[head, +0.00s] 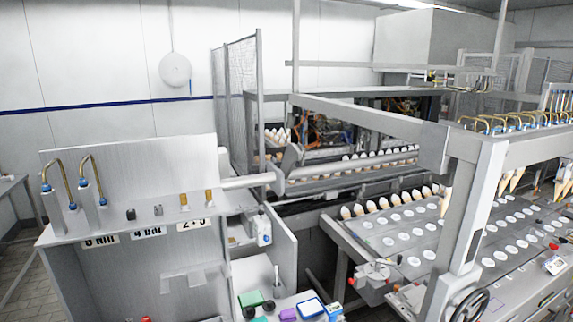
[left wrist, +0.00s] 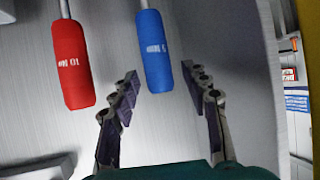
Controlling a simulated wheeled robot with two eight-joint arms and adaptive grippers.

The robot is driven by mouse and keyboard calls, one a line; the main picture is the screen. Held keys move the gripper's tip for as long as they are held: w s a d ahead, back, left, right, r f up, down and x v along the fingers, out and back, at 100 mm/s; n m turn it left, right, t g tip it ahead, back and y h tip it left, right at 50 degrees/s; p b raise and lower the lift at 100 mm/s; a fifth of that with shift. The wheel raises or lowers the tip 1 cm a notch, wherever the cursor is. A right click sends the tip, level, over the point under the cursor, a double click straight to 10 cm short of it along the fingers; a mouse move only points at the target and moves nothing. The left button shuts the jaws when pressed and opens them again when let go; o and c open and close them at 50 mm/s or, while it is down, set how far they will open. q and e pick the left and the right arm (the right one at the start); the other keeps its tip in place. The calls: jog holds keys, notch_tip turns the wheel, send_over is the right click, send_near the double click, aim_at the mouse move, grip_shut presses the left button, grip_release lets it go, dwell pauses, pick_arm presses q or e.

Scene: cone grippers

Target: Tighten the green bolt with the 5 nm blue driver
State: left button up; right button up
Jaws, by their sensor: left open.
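The blue driver (left wrist: 155,50) hangs with its handle's lower end toward me in the left wrist view; its white print appears to read 5 Nm. My left gripper (left wrist: 159,76) is open, and the end of the blue handle shows between its fingertips without visible contact. I cannot tell how far apart they are in depth. A red driver (left wrist: 73,65), printed 10 Nm, hangs left of it. I cannot make out a green bolt in either view. My right gripper is not in view.
In the head view a grey metal station (head: 150,180) with labels, brass pegs and curved brass tubes stands at left.

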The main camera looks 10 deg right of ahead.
pick_arm(q)
grip_shut()
jog(key=shift+r, duration=0.15)
jog(key=shift+r+p, duration=1.65)
jog(key=shift+r, duration=1.25)
jog(key=shift+s+f, duration=0.1)
jog(key=shift+f, duration=0.05)
